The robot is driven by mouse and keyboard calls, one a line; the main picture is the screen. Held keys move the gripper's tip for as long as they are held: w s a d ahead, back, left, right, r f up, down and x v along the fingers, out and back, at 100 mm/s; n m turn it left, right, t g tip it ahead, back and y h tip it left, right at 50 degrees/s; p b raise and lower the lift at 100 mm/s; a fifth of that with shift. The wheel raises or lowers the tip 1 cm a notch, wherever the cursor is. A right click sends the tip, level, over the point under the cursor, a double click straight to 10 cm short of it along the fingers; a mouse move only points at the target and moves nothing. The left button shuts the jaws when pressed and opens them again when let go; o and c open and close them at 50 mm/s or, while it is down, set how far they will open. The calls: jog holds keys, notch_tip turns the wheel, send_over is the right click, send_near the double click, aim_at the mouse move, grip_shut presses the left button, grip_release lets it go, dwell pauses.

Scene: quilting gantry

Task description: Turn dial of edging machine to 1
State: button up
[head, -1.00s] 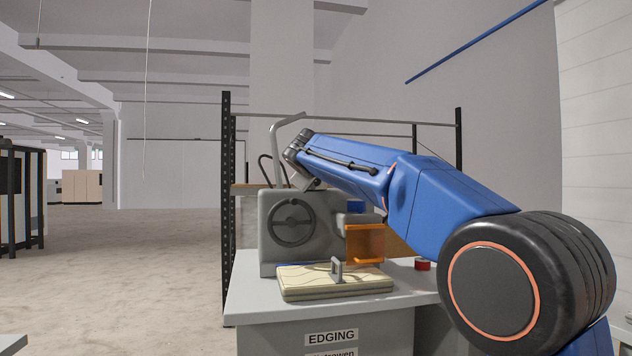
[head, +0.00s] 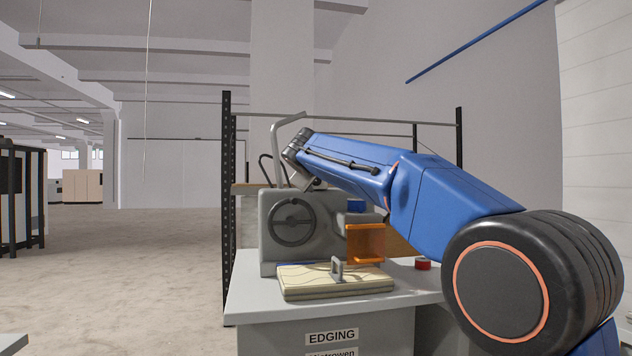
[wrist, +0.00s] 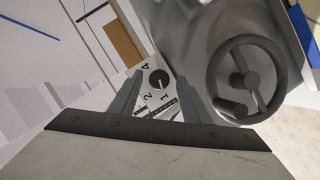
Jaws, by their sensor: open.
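The grey edging machine (head: 270,245) stands on a table marked EDGING, with a round handwheel on its front. In the wrist view, the dial (wrist: 159,79) is a small black knob on a white plate with the digits 1, 2 and 4 legible. A pale mark shows on the lower part of the knob, toward the 1, but it is too small to read surely. My gripper (wrist: 160,77) is open, with one finger on each side of the knob in the picture. I cannot tell whether they touch it.
The dark handwheel (wrist: 246,79) is close to the right of my fingers in the wrist view. An orange guard (head: 366,258), a layered fabric pad (head: 310,283) and a red button (head: 422,264) are on the table side. A metal rack (head: 228,200) stands behind. The floor at left is open.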

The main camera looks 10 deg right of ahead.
jog(key=v, duration=1.6)
jog(key=shift+s, duration=0.35)
jog(key=shift+a, duration=0.1)
